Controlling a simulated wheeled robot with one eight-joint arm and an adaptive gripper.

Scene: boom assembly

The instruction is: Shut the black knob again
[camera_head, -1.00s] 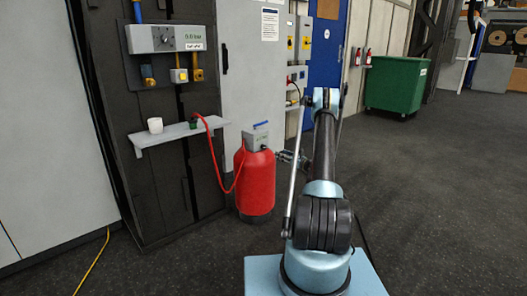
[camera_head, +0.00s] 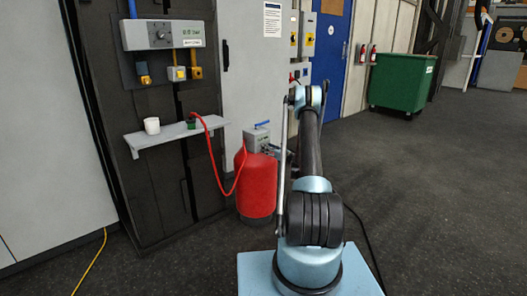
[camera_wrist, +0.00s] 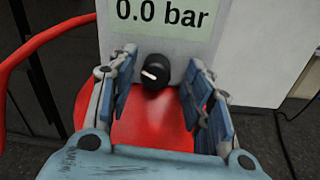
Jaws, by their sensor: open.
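The black knob (camera_wrist: 155,72) sits on the front of a grey box (camera_wrist: 168,42) whose display reads 0.0 bar. A white mark on the knob lies nearly level, slightly tilted. The box stands on a red cylinder (camera_wrist: 150,122); in the head view the box (camera_head: 257,139) and cylinder (camera_head: 257,185) stand on the floor below a shelf. My gripper (camera_wrist: 162,92) is open, with its blue fingers on either side of the knob and a gap on both sides. In the head view my gripper is mostly hidden by my arm.
A red hose (camera_head: 212,160) runs from the shelf (camera_head: 165,135) to the cylinder and shows at the left of the wrist view. A white cup (camera_head: 152,126) stands on the shelf. A wall panel (camera_head: 160,35) hangs above. Open floor lies to the right.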

